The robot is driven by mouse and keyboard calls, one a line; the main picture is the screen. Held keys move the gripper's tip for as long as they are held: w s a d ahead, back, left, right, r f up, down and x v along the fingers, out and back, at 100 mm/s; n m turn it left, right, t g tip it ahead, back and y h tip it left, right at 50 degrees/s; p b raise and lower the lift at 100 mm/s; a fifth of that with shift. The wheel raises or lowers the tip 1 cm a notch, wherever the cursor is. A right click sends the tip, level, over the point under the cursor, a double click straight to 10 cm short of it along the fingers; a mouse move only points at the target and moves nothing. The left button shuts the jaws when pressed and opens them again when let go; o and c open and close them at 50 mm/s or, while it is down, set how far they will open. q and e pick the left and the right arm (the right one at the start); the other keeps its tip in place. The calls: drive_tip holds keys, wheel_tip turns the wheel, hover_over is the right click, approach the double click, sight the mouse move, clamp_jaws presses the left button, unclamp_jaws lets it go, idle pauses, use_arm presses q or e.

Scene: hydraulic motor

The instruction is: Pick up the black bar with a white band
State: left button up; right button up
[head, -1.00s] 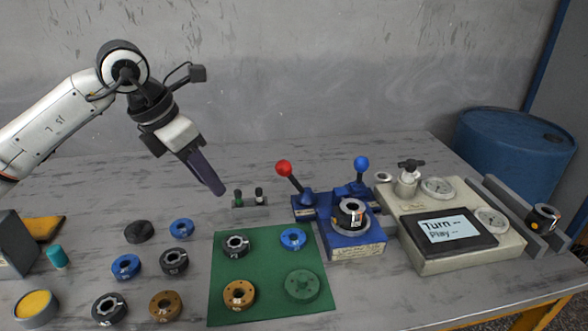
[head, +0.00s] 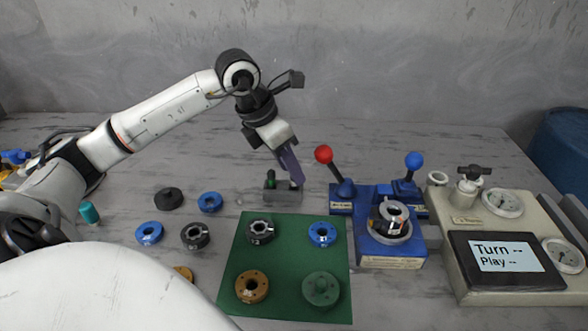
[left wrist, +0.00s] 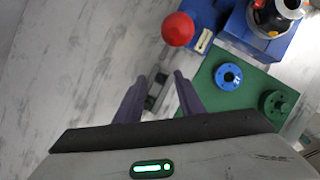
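A small grey holder (head: 283,195) stands on the table behind the green mat. A dark green bar (head: 271,179) stands upright at its left end. The black bar with a white band is at the holder's right end, mostly hidden in the head view behind the fingers of my left gripper (head: 291,172). In the left wrist view, the left gripper (left wrist: 158,92) is open, its two purple fingers apart on either side of the holder (left wrist: 152,101). I cannot tell whether the fingers touch the bar. My right gripper is not in view.
A blue base (head: 378,228) with a red-knobbed lever (head: 324,155) and a blue-knobbed lever (head: 414,161) is close to the right. The green mat (head: 286,265) carries several ring parts. A beige gauge panel (head: 480,225) stands farther right. The table behind the holder is clear.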

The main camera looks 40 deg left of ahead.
use_arm(q)
drive_tip(key=shift+w+d+f, duration=0.1)
drive_tip(key=shift+w+f, duration=0.15)
drive_tip(key=shift+f, duration=0.25)
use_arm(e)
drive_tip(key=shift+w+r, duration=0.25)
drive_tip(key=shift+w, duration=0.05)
use_arm(q)
clamp_jaws()
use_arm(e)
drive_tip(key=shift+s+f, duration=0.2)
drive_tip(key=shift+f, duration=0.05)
use_arm(q)
drive_tip(key=shift+r, duration=0.1)
drive_tip(key=shift+r, duration=0.1)
wheel_tip(320, 180, up, 10)
drive_tip(key=p, duration=0.1)
drive_tip(key=shift+p, duration=0.3)
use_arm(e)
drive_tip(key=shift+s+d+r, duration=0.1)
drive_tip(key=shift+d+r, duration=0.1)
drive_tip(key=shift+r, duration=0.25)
